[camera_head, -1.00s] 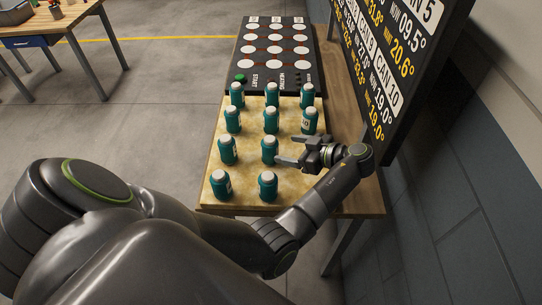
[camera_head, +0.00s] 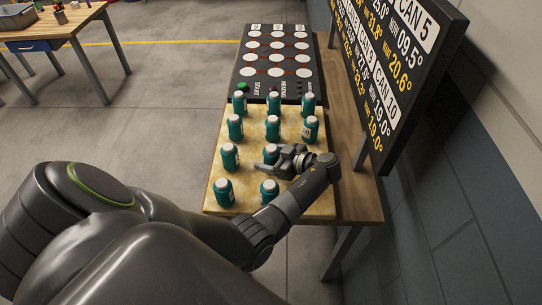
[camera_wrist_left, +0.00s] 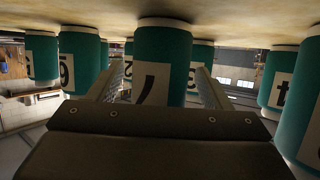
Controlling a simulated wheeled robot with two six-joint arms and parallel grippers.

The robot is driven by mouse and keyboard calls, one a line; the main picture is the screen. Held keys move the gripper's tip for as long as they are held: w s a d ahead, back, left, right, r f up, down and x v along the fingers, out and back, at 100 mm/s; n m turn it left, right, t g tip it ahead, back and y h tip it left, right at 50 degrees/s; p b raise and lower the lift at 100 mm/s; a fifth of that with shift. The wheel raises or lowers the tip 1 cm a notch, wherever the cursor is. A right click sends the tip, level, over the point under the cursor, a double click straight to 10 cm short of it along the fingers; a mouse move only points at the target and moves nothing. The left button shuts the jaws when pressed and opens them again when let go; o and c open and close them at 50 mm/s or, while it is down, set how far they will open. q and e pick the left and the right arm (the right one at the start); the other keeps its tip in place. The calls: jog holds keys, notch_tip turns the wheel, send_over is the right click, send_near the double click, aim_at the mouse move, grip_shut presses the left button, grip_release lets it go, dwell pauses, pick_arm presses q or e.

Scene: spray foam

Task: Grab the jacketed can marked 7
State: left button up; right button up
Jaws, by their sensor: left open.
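A teal jacketed can with a white cap stands between the open fingers of my left gripper in the left wrist view (camera_wrist_left: 162,50). Its white label shows a slanted dark stroke that fits a 7, with part of it hidden by the gripper body. My left gripper (camera_head: 268,160) is open in the head view, its fingers around the same can (camera_head: 270,150), which is partly covered. In the wrist view the fingers (camera_wrist_left: 160,88) lie on either side of the can; contact cannot be told. My right gripper is not in view.
Several similar teal cans stand in rows on the yellowish mat (camera_head: 328,205), including near neighbours (camera_head: 229,156) and (camera_head: 269,190). A black panel with white circles (camera_head: 275,65) lies beyond. A dark sign board (camera_head: 410,70) stands at the right.

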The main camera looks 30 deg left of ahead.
pick_arm(q)
jog(key=c, duration=1.1)
jog(key=shift+c, duration=0.2)
